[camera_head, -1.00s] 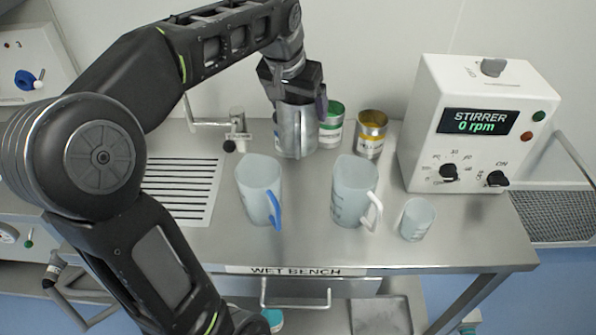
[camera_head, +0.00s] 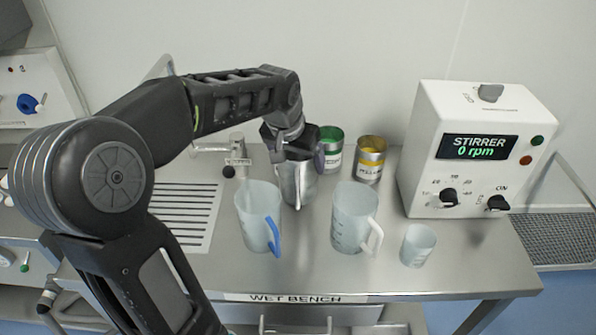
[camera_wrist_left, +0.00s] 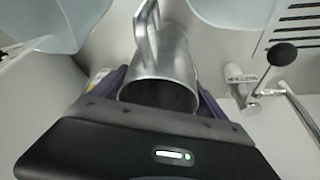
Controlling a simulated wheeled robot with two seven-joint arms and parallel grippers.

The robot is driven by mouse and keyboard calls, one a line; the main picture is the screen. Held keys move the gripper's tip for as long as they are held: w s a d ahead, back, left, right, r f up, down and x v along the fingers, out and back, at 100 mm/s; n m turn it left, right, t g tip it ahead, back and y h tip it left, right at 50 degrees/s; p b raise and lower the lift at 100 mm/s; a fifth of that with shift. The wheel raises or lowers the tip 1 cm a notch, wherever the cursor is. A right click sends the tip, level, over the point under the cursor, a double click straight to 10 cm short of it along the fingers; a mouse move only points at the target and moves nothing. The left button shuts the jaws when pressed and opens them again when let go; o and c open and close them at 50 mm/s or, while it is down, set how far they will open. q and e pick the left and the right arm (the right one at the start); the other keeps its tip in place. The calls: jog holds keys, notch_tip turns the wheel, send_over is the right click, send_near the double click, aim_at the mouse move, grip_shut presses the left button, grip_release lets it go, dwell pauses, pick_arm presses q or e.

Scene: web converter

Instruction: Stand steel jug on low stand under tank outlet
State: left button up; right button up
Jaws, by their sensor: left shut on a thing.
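The steel jug (camera_head: 296,184) is at the back of the wet bench, just behind the blue-handled plastic jug. My left gripper (camera_head: 292,148) is shut on the steel jug from above, near its rim. In the left wrist view the jug (camera_wrist_left: 168,68) sits between the dark fingers, with its open mouth toward the camera and its handle pointing away. I cannot tell whether its base touches the bench. A tap-like outlet with a black knob (camera_head: 229,171) stands left of the jug; it also shows in the left wrist view (camera_wrist_left: 282,54). My right gripper is out of view. The low stand cannot be made out.
A blue-handled jug (camera_head: 258,215), a white-handled jug (camera_head: 352,218) and a small beaker (camera_head: 417,246) stand in front. Green (camera_head: 331,148) and yellow (camera_head: 370,160) tins stand behind. The stirrer (camera_head: 470,150) is at right. A slotted drain (camera_head: 182,214) lies at left.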

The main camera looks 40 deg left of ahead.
pick_arm(q)
jog(key=shift+f, duration=1.85)
jog(key=o, duration=1.9)
jog(key=shift+f, duration=0.15)
jog(key=shift+o, duration=0.2)
jog(key=shift+s+r, duration=0.1)
jog(key=shift+r, duration=0.3)
jog(key=v, duration=1.1)
jog(key=shift+s+r+b, duration=0.2)
jog(key=shift+b, duration=0.1)
jog(key=shift+d, duration=0.1)
jog(key=shift+c, duration=0.2)
